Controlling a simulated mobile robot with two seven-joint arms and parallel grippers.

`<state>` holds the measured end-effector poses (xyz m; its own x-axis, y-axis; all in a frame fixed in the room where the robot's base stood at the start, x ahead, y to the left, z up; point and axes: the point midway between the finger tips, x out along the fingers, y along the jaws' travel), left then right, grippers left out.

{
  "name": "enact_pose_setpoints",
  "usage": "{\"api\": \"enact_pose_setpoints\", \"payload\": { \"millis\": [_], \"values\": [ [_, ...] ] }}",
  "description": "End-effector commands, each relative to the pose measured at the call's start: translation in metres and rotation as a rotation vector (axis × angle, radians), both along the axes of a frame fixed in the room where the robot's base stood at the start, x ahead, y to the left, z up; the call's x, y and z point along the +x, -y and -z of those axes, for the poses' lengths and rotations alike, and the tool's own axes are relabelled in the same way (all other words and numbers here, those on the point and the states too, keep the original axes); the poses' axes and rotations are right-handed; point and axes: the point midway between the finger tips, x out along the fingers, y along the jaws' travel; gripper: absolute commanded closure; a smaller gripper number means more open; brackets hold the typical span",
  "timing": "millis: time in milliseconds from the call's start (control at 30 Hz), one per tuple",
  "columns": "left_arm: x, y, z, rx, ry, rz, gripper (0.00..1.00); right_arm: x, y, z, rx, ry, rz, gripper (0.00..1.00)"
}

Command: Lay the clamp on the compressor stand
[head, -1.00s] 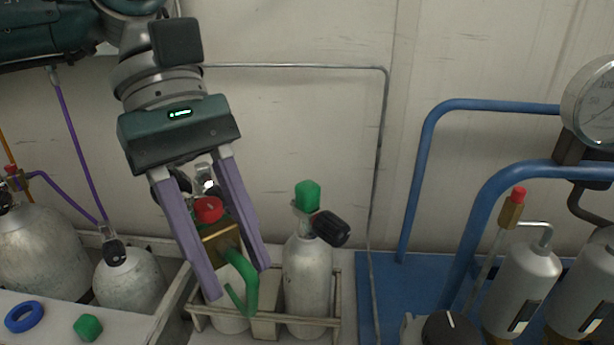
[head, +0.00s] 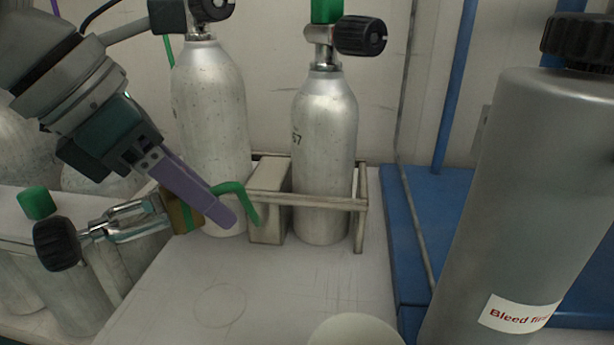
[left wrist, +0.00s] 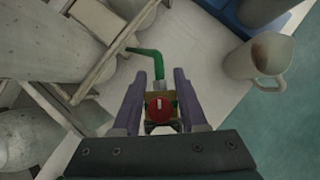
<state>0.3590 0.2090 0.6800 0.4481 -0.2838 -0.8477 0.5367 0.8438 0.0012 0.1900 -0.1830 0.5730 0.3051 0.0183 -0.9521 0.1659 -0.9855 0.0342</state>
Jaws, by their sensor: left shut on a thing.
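In the head view the fingers overlap, so one is mostly hidden. A blue base (head: 440,205) stands at right; no label shows whether this is the compressor stand. My right gripper is out of view.
Two grey cylinders (head: 325,150) stand in a low rack (head: 360,215). A big grey canister (head: 490,190) blocks the right side. A pale mug (left wrist: 255,60) stands near the front edge. Bare pale surface (head: 260,300) lies before the rack.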

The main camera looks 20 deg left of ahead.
Motion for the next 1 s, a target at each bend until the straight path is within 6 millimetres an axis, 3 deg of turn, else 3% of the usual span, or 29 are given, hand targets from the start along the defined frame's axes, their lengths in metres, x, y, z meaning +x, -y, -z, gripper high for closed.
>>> {"api": "enact_pose_setpoints", "payload": {
  "millis": [267, 1000],
  "values": [
    [0.000, 0.000, 0.012, -0.002, 0.000, -0.008, 1.00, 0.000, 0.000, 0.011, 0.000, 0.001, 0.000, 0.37],
    [0.000, 0.000, 0.090, -0.001, 0.000, -0.005, 1.00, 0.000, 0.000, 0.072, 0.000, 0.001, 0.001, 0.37]
  ]
}}
